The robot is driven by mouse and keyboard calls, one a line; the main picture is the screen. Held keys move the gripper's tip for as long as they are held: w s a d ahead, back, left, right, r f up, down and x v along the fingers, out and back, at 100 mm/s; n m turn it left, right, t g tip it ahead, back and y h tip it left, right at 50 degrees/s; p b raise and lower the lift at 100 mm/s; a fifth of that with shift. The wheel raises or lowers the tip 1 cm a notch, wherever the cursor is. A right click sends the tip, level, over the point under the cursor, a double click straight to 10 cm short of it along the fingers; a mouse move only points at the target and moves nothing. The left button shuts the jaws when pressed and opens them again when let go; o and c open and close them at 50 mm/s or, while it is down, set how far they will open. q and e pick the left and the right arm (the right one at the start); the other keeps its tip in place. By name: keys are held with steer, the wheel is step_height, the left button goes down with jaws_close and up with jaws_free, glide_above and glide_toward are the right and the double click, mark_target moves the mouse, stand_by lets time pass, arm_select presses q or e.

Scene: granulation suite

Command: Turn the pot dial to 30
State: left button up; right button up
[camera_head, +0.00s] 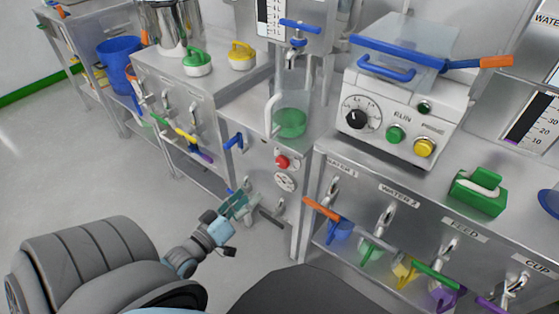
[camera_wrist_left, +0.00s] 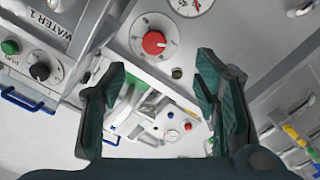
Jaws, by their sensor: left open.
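A red knob (camera_head: 283,162) on a pale scale disc sits on the steel front panel below the clear jug of green liquid; I take it for the pot dial. In the left wrist view the red knob (camera_wrist_left: 154,43) shows larger, with its disc, beyond the fingertips. The numbers are too small to read. My left gripper (camera_head: 238,206) is open and empty, low and to the left of the knob and apart from it. In the left wrist view its two dark green fingers (camera_wrist_left: 160,78) stand wide apart. My right gripper is in neither view.
Below the knob is a round white gauge (camera_head: 284,181). The clear jug (camera_head: 291,118) stands above. A white machine (camera_head: 402,112) with a black dial stands right. Scoops with coloured handles hang along the fronts. The floor (camera_head: 60,160) at left is clear.

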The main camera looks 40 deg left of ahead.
arm_select(q)
glide_toward(281, 164)
steer(key=w+b, duration=0.1)
steer(key=w, duration=0.2)
steer(key=w+b, duration=0.1)
steer(key=w, duration=0.1)
steer(key=w+b, duration=0.1)
steer(key=w, duration=0.2)
steer(key=shift+w+a+f+b, duration=0.1)
steer(key=shift+w+f+b, duration=0.2)
steer(key=shift+f+b, duration=0.05)
steer(key=shift+w+r, duration=0.1)
steer(key=shift+w, duration=0.35)
steer(key=c, duration=1.1)
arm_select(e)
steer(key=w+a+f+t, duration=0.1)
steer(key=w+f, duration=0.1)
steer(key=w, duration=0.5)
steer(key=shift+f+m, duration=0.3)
